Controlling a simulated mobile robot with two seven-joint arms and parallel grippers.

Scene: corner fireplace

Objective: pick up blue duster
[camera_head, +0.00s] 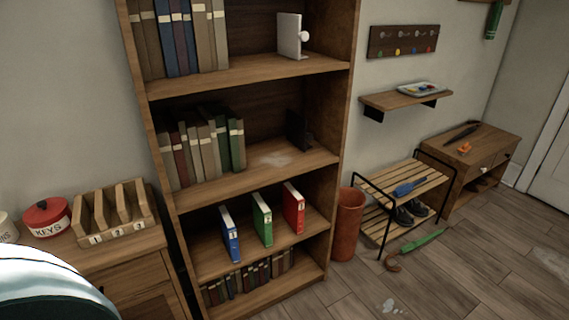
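The bench stands on the right, past the bookcase. Neither of my grippers shows in the head view.
The bookcase (240,187) fills the middle, with a reddish-brown bin (348,225) beside it. A green umbrella (422,241) lies on the floor before the bench. Shoes (406,215) sit on its lower rack. A drawer cabinet (487,145) stands right. Floor (470,275) in front is mostly clear.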

